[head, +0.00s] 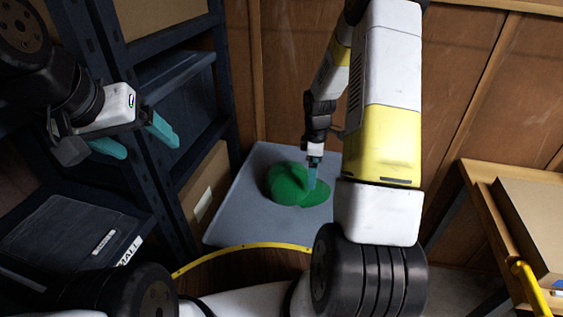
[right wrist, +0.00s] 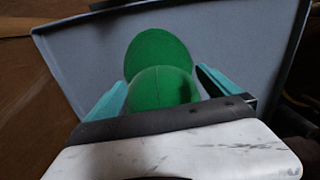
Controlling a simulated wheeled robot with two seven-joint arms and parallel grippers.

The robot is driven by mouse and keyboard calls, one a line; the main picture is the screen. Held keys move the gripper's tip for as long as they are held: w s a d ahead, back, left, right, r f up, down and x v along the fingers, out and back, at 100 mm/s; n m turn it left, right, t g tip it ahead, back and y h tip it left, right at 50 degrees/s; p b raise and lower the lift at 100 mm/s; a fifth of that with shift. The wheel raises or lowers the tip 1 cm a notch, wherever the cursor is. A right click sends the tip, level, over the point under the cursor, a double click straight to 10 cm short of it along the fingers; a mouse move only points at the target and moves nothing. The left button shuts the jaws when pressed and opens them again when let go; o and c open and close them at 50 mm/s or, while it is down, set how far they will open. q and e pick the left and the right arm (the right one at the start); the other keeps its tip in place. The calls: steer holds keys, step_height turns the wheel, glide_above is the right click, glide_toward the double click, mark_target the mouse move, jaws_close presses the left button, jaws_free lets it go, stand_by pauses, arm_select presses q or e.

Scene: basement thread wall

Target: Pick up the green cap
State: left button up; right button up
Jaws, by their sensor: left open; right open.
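The green cap (head: 284,184) lies on a grey-blue surface (head: 236,222) in the middle of the head view, its flat brim to the right of its round crown. My right gripper (head: 313,181) is down at the cap, over the part where crown and brim meet. In the right wrist view the cap (right wrist: 160,88) shows between the two spread teal fingers of the right gripper (right wrist: 162,76), the brim beyond the crown. Whether the fingers touch it I cannot tell. My left gripper (head: 150,147) is open and empty at the left, in front of the shelving.
Dark metal shelving (head: 190,100) stands at the left, with a dark bin (head: 75,225) on its lower shelf. A wooden wall (head: 290,80) is close behind the grey-blue surface. A wooden table (head: 485,200) with a cardboard box (head: 535,215) stands at the right.

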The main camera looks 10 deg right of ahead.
steer(key=f, duration=0.8)
steer(key=shift+w+d+f, duration=0.15)
steer(key=shift+w+d, duration=0.05)
steer(key=shift+d, duration=0.15)
steer(key=c, duration=1.4)
steer(key=shift+c, duration=0.2)
